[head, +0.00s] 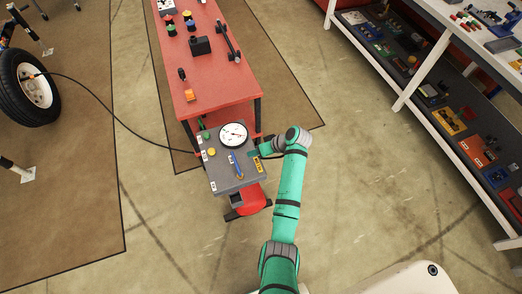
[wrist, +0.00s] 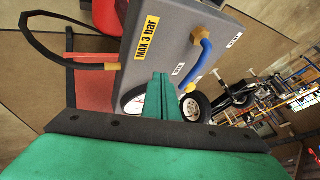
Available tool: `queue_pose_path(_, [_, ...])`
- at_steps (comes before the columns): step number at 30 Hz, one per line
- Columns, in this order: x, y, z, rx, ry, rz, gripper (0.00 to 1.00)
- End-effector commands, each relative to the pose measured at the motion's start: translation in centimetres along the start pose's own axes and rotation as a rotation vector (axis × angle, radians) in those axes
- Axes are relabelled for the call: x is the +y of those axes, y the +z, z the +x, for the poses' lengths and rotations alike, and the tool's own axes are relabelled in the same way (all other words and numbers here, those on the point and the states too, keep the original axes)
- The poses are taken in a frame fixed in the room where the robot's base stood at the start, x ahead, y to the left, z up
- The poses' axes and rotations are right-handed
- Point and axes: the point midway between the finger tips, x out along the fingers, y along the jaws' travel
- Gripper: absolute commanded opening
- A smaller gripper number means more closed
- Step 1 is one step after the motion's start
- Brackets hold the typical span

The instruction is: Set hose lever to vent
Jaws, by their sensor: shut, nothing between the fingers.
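The grey panel (head: 222,180) sits at the near end of the red bench. On it, the blue hose lever (head: 236,165) lies slanted below the round white gauge. In the wrist view the blue lever (wrist: 203,58) is a curved handle running from a brass fitting (wrist: 188,87), with small white labels near it, too small to read. My gripper (head: 258,150) is at the panel's right edge, beside the gauge. In the wrist view my green fingers (wrist: 160,92) are together and empty, apart from the lever and left of it. They partly hide the gauge.
A yellow "MAX 3 bar" label (wrist: 149,38) is on the panel. A black hose (head: 110,113) runs from the wheel (head: 30,88) to the panel's left side. Tools stand on the red bench (head: 208,85). White shelving (head: 420,70) is at right; floor between is clear.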

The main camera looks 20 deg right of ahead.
Motion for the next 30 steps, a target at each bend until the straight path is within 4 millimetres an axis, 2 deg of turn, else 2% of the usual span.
queue_pose_path(3, [0.0,0.0,1.8,-0.002,-0.001,0.000,0.00])
queue_pose_path(9, [-2.4,-0.2,2.4,0.002,0.002,-0.001,0.00])
queue_pose_path(13, [-3.2,-0.3,2.7,0.002,0.002,0.001,0.00])
queue_pose_path(30, [-3.9,-0.5,3.0,-0.005,-0.006,-0.011,0.00])
